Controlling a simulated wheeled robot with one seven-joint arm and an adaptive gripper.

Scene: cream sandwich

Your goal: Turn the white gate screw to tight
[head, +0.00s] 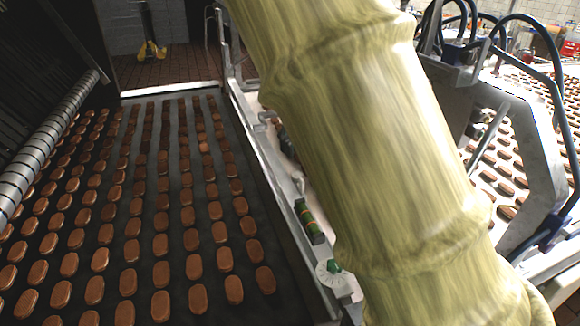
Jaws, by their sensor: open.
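A white round piece (330,276) with a green centre sits on the rail beside the belt, at lower middle in the head view. It may be the white gate screw, but I cannot tell, nor can I see how tight it is. A small white part (298,183) shows farther up the rail, partly behind my arm. My arm, in a wrinkled yellowish sleeve, crosses the view from the top to the lower right and hides much of the rail's right side. My gripper is not in view.
A dark conveyor belt (208,283) with rows of brown biscuits fills the left. A grey machine frame (528,150) with blue hoses stands at right. A yellow pallet jack (151,50) stands far back.

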